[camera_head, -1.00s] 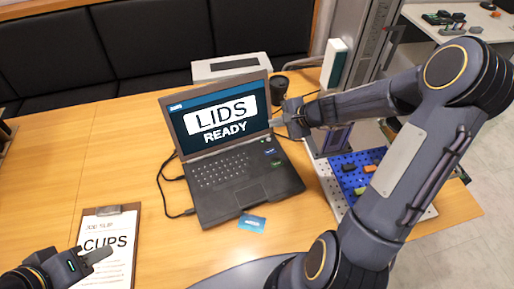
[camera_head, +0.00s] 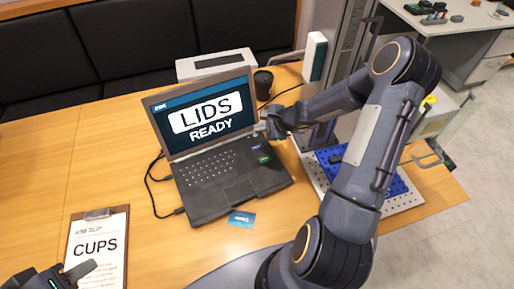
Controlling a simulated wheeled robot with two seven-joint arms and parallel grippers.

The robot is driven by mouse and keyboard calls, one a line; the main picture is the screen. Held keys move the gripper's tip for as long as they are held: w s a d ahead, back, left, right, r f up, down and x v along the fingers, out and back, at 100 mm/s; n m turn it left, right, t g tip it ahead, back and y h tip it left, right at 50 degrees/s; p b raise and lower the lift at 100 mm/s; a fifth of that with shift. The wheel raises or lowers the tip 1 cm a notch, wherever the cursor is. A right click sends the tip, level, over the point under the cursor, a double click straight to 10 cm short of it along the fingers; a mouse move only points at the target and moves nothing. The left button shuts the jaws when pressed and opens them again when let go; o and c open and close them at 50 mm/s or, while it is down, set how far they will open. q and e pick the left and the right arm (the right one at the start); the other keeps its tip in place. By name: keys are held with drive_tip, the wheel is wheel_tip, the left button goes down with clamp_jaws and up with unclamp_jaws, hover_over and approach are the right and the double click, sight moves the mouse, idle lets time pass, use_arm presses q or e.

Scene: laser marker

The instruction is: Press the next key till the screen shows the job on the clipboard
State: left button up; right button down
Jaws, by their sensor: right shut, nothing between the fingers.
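The laptop (camera_head: 232,190) stands open on the table, and its screen (camera_head: 203,115) reads "LIDS READY". The clipboard (camera_head: 97,250) at the lower left holds a job slip that reads "CUPS". My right gripper (camera_head: 262,130) is shut and empty at the right edge of the laptop screen, over the right side of the keyboard. I cannot tell whether its tips touch the laptop. The next key is not clearly identifiable; small green and dark labels show on the right of the laptop deck. My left gripper (camera_head: 84,271) is at the lower left over the clipboard's lower edge, its jaws unclear.
A dark cup (camera_head: 263,81) and a white box (camera_head: 216,65) stand behind the laptop. A blue card (camera_head: 241,219) lies in front. Black cables run along its left side.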

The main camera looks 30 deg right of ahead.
sight(260, 148)
wheel_tip(260, 148, down, 7)
drive_tip(key=b, duration=0.6)
drive_tip(key=shift+f, duration=0.15)
drive_tip(key=shift+f+b, duration=0.3)
drive_tip(key=shift+b, duration=0.05)
idle(1.2)
drive_tip(key=shift+f+b, duration=0.4)
drive_tip(key=shift+b, duration=0.2)
drive_tip(key=shift+f+b, duration=0.35)
drive_tip(key=shift+b, duration=0.15)
idle(0.4)
drive_tip(key=shift+r, duration=0.1)
drive_tip(key=shift+r+p, duration=0.55)
drive_tip(key=shift+r, duration=0.15)
